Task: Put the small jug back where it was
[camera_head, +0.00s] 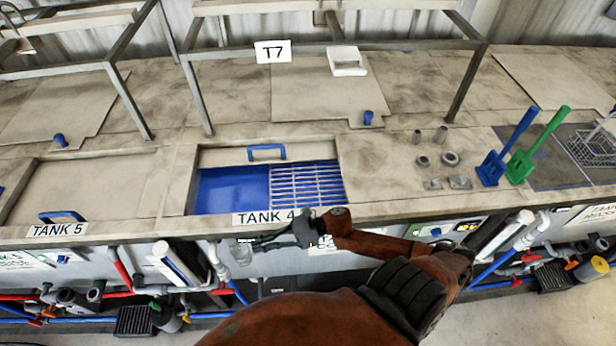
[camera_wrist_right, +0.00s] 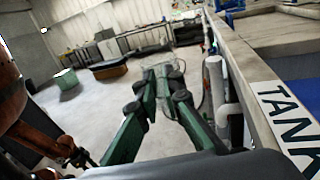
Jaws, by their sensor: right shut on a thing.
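My left gripper is not in view.
Tank 4 (camera_head: 228,190) is open, with blue inside and a grating. Blue and green paddles (camera_head: 550,140) stand on the right of the bench, near several small metal pieces (camera_head: 450,158). Pipes (camera_head: 180,262) run below the front edge. Frame legs (camera_head: 197,95) rise from the bench.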

